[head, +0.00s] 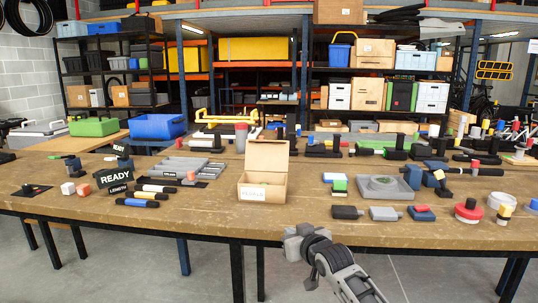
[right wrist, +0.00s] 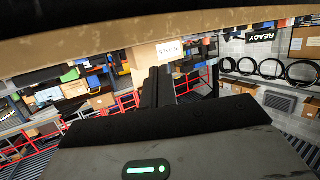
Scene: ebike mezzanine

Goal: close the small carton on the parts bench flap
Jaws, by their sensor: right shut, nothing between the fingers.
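The small carton (head: 262,191) stands on the front part of the parts bench (head: 205,215), with a white label on its front. Its flap (head: 267,154) is open and stands upright at the back. My right gripper (head: 299,238) is shut and empty, in front of the bench edge, lower than the carton and to its right. In the right wrist view its dark fingers (right wrist: 158,88) are together, pointing toward the carton (right wrist: 150,56), whose label shows; they appear apart from it, though the gap is hard to judge. My left gripper is out of view.
The bench just right of the carton is clear.

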